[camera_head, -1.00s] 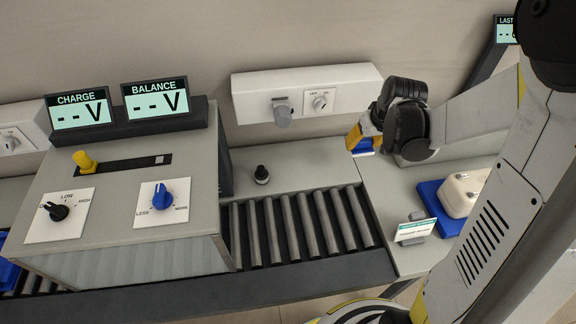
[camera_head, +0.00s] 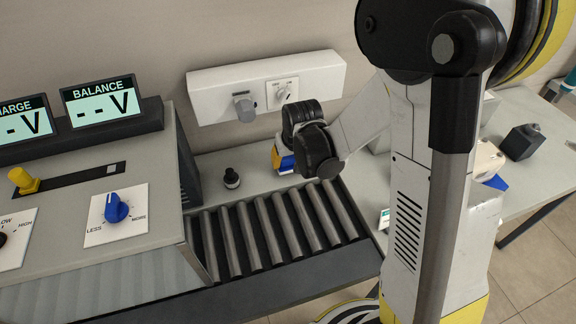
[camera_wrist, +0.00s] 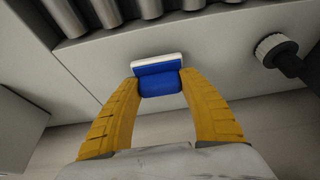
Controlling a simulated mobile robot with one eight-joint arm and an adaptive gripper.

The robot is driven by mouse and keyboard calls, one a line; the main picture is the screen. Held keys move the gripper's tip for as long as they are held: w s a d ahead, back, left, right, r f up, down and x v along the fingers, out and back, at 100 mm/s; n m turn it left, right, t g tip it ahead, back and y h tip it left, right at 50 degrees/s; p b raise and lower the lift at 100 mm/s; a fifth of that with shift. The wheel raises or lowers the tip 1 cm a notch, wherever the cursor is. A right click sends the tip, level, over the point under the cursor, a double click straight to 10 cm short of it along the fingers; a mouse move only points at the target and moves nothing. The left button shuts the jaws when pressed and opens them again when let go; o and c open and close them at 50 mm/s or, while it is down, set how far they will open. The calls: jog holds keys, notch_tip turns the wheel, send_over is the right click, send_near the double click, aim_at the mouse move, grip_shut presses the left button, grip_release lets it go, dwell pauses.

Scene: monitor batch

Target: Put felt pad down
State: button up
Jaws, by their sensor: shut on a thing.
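My gripper (camera_wrist: 160,90) is shut on the felt pad (camera_wrist: 158,81), a small blue block with a white strip along one side. In the wrist view the pad sits between the tips of the two yellow fingers, over a pale grey surface. In the head view my gripper (camera_head: 276,158) is near the counter's back part, just behind the rollers, and the blue pad (camera_head: 287,164) shows partly behind the black wrist. I cannot tell whether the pad touches the surface.
A black knob (camera_head: 232,178) stands left of my gripper, and it also shows in the wrist view (camera_wrist: 274,47). The roller conveyor (camera_head: 270,232) lies in front. A grey machine (camera_head: 130,170) with dials stands left. A white wall box (camera_head: 262,85) is behind.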

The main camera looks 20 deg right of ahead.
jog(key=shift+f, duration=0.5)
jog(key=shift+f, duration=0.2)
jog(key=o, duration=1.2)
jog(key=shift+r, duration=0.15)
